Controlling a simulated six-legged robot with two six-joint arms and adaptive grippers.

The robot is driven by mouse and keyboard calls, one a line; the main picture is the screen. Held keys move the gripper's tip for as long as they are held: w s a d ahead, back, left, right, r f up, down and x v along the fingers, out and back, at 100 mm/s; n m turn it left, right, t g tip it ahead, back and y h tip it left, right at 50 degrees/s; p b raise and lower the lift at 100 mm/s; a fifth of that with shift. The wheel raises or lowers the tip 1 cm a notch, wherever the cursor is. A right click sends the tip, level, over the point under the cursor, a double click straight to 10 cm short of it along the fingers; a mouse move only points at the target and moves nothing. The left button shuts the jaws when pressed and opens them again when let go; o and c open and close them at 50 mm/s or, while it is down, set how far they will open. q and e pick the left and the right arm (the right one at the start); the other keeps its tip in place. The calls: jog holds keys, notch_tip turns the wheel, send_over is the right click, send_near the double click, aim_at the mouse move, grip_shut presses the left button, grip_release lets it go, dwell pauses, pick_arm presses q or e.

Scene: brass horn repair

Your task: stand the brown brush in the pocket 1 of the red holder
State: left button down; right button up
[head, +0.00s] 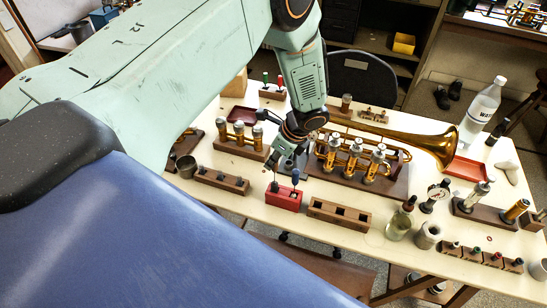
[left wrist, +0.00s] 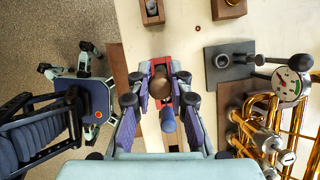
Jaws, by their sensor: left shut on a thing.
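The red holder (head: 284,202) stands near the front edge of the pale bench, and it also shows in the left wrist view (left wrist: 158,58). A blue-handled brush (head: 295,177) stands at its right part in the head view; its blue end (left wrist: 167,120) shows in the left wrist view. My left gripper (head: 284,163) is just above the holder. In the left wrist view its fingers are shut on the brown brush (left wrist: 159,83), whose round brown end points at the camera. The brush's lower end is hidden, so I cannot tell how deep it sits in a pocket. My right gripper is out of view.
A wooden block with square pockets (head: 340,214) stands right of the holder, and another wooden block (head: 221,180) stands left. A brass trumpet (head: 400,143) on a wooden stand lies behind. A dial gauge (head: 436,194) and glass jar (head: 399,224) stand further right.

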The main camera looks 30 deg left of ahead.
aim_at(274, 167)
pick_arm(q)
jog(key=shift+f, duration=0.3)
jog(key=shift+f+b, duration=0.3)
jog(key=shift+b, duration=0.1)
jog(key=shift+f+b, duration=0.85)
jog(key=shift+f, duration=0.3)
jog(key=c, duration=1.2)
grip_release()
jog(key=shift+o, duration=0.2)
jog(key=shift+r, duration=0.15)
jog(key=v, duration=1.1)
jog(key=shift+d+r, duration=0.15)
jog(key=shift+r, duration=0.2)
